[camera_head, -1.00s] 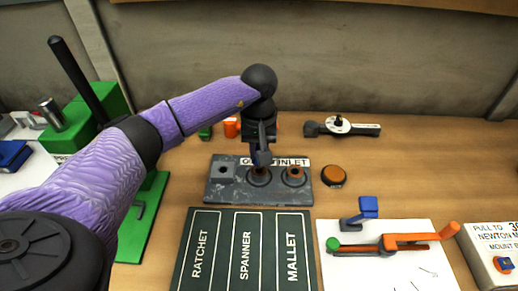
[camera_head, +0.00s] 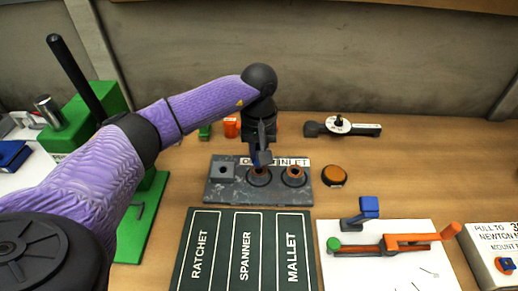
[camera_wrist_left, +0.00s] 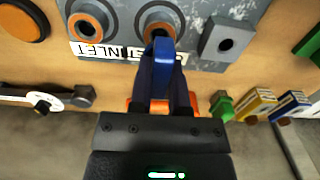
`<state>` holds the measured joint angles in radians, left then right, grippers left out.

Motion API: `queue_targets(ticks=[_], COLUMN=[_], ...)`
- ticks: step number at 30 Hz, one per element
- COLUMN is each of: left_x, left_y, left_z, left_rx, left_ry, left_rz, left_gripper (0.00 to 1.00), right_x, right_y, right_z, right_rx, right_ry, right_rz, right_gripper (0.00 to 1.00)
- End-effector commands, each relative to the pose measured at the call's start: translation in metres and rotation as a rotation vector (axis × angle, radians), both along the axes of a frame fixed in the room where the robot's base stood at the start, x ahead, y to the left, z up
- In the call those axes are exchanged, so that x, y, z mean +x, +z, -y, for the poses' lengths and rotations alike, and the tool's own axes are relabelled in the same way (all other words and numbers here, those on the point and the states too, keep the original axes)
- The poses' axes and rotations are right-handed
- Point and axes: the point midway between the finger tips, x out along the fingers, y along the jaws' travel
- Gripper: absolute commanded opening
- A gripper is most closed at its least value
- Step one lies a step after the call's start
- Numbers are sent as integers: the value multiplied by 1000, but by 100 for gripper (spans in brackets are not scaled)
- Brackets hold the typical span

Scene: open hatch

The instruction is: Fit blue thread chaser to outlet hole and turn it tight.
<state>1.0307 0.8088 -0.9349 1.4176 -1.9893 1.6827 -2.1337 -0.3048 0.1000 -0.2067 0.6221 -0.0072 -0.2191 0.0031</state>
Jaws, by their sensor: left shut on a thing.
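My left gripper (camera_head: 263,158) points down over the grey block (camera_head: 235,190) and is shut on the blue thread chaser (camera_wrist_left: 163,52), which shows between the fingers in the left wrist view. The outlet hole (camera_head: 260,171) is the copper-ringed opening directly below the fingers; it also shows just beyond the chaser in the left wrist view (camera_wrist_left: 158,27). The chaser's lower end is at or just above this hole; I cannot tell whether it is inside. The fingers hide part of the label. The inlet hole (camera_head: 295,173) lies to the right, empty. My right gripper is out of view.
A brown round knob (camera_head: 334,176) stands right of the block. A ratchet-like tool (camera_head: 342,127) lies behind, and an orange object (camera_head: 231,127) stands behind left. A dark tool mat (camera_head: 243,250) lies in front. A white sheet (camera_head: 400,265) bears an orange-handled tool.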

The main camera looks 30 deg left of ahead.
Motion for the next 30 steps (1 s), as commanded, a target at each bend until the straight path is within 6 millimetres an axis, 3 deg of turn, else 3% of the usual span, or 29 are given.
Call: queue_targets(ticks=[30], left_x=[0], left_y=[-21], left_z=[0], left_rx=[0], left_ry=[0], left_rz=[2], left_gripper=[0], right_x=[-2], right_y=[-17], right_z=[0], right_rx=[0], right_ry=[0], right_rz=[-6], right_gripper=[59])
